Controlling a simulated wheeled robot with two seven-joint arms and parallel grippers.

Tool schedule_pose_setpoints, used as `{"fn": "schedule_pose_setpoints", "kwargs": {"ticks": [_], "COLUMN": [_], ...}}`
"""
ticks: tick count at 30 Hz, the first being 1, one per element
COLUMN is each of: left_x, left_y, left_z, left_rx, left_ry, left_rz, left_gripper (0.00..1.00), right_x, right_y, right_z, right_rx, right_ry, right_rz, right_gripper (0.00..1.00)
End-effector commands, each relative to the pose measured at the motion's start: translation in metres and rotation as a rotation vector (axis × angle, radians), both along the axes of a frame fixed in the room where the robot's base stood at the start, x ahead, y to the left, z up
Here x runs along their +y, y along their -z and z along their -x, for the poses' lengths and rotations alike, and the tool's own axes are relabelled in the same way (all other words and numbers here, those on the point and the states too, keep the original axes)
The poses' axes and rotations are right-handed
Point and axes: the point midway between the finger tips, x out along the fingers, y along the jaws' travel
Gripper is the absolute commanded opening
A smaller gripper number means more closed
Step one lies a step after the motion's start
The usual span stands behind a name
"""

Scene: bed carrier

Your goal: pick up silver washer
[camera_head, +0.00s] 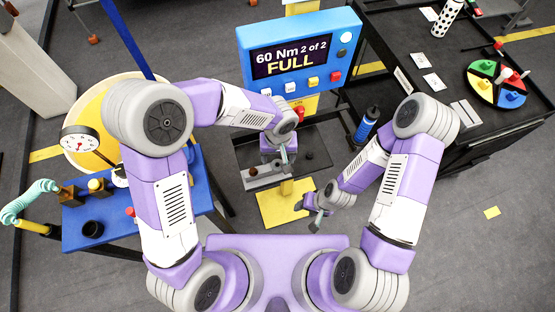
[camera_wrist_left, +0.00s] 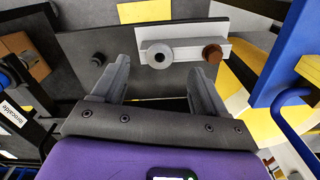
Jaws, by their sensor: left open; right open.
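The silver washer (camera_wrist_left: 158,54) is a grey ring with a dark hole, on a pale bar (camera_wrist_left: 185,62) beside a brown round piece (camera_wrist_left: 212,53). In the left wrist view, my left gripper (camera_wrist_left: 159,78) is open, its two fingers apart on either side of the washer's line, with nothing held. In the head view, my left gripper (camera_head: 281,157) hangs over the bar (camera_head: 263,180) and partly hides the washer there. My right gripper (camera_head: 316,212) is open and empty, lower and to the right, by the yellow plate.
A dark tray (camera_head: 320,172) carries the bar and a small black knob (camera_wrist_left: 98,60). A blue display (camera_head: 297,50) reading "60 Nm 2 of 2 FULL" stands behind. A blue bottle (camera_head: 367,125) is to the right. A blue table (camera_head: 105,228) with a gauge is left; a black cart (camera_head: 490,122) is right.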

Motion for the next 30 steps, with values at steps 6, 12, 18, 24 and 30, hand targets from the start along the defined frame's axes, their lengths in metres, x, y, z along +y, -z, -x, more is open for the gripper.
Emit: {"fn": "schedule_pose_setpoints", "kwargs": {"ticks": [6,12,18,24,30], "left_x": [0.003,0.002,0.002,0.002,0.002], "left_y": [0.032,0.052,0.053,0.053,0.054], "left_z": [-0.008,-0.008,-0.009,-0.009,-0.009], "left_rx": [0.006,0.003,0.002,0.002,0.002], "left_ry": [0.0,0.0,0.0,0.0,-0.001], "left_rz": [-0.001,0.001,0.002,0.002,0.002], "left_gripper": [0.73,0.73,0.73,0.73,0.73], "right_x": [0.0,0.0,0.0,0.0,0.0], "right_y": [-0.002,0.0,-0.001,0.0,0.003], "right_z": [0.0,0.0,0.0,0.0,0.0], "right_rx": [0.0,0.0,0.0,0.0,0.0], "right_ry": [0.0,0.0,0.0,0.0,0.0], "right_rz": [0.0,0.0,0.0,0.0,0.0], "right_gripper": [0.51,0.51,0.51,0.51,0.51]}}
